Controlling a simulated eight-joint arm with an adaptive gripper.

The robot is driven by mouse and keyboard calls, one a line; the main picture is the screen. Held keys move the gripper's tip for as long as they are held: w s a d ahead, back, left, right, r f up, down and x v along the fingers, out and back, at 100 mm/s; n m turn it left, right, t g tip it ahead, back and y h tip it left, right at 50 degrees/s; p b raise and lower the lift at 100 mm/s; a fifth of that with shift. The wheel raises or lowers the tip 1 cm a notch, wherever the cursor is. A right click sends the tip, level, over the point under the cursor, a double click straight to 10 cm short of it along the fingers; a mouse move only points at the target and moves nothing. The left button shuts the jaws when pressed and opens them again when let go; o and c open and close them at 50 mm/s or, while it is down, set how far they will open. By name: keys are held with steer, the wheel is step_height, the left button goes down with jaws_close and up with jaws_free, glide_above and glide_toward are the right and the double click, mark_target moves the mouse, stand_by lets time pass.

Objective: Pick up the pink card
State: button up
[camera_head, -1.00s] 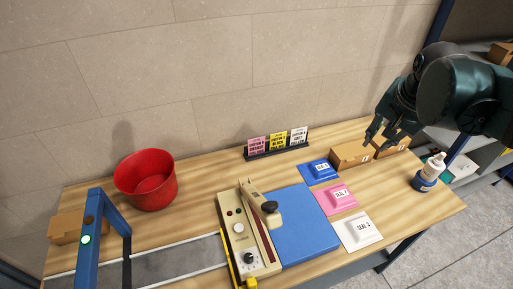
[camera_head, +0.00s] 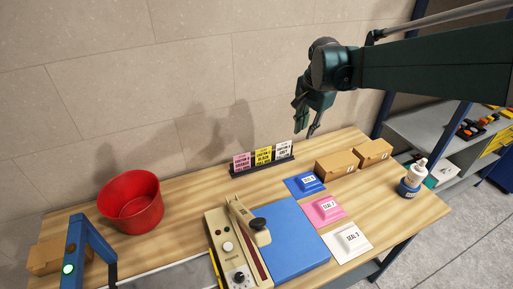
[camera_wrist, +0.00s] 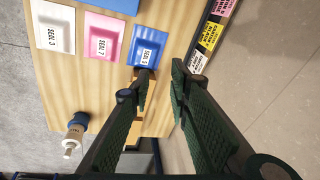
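The pink card (camera_head: 243,163) stands upright at the left end of a black holder (camera_head: 262,166) at the back of the table, beside a yellow card (camera_head: 263,157) and a white card (camera_head: 284,149). In the wrist view the pink card (camera_wrist: 226,6) is at the top edge, partly cut off, with the yellow card (camera_wrist: 210,36) below it. My gripper (camera_head: 306,133) is above the table's back, to the right of the holder and higher than it. In the wrist view my gripper (camera_wrist: 162,80) has its fingers apart with nothing between them.
Blue (camera_head: 305,184), pink (camera_head: 324,209) and white (camera_head: 346,240) seal pads lie in front of the holder. Two cardboard boxes (camera_head: 336,164) and a bottle (camera_head: 412,178) stand to the right. A press (camera_head: 235,245) and a red bucket (camera_head: 131,203) are to the left. The wall is close behind the holder.

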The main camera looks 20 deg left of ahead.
steer(key=w+a+f+m+g, duration=0.1)
steer(key=w+a+f, duration=0.1)
steer(key=a+f, duration=0.35)
steer(key=w+a+f+m, duration=0.1)
steer(key=w+a+f, duration=0.15)
steer(key=a, duration=0.65)
steer(key=m+g+h, duration=0.1)
glide_above(242, 156)
step_height(242, 156, down, 11)
steer(key=shift+w+r, duration=0.1)
steer(key=shift+f, duration=1.25)
steer(key=shift+f+p, duration=0.4)
steer(key=shift+f, duration=2.2)
